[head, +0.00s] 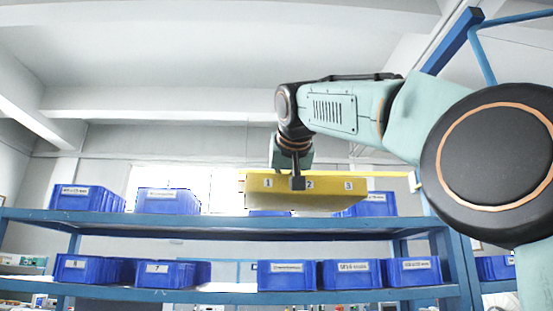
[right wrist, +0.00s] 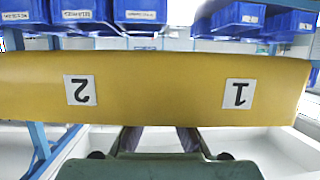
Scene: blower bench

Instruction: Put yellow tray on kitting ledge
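The yellow tray (head: 330,186) hangs in the air in the head view, in front of the blue shelving, with labels 1, 2 and 3 along its front wall. My right gripper (head: 298,182) is shut on that front wall between labels 1 and 2. In the right wrist view the tray (right wrist: 160,90) fills the middle, labels 2 and 1 upside down, and the gripper fingers (right wrist: 158,140) meet its lower edge. My left gripper is not in view. I cannot pick out the kitting ledge with certainty.
Blue shelving (head: 215,219) carries several blue labelled bins on two levels, such as one at upper left (head: 86,197) and one lower down (head: 287,274). The tray overlaps some upper bins in the picture. A white, rimmed surface (right wrist: 265,155) lies at lower right in the wrist view.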

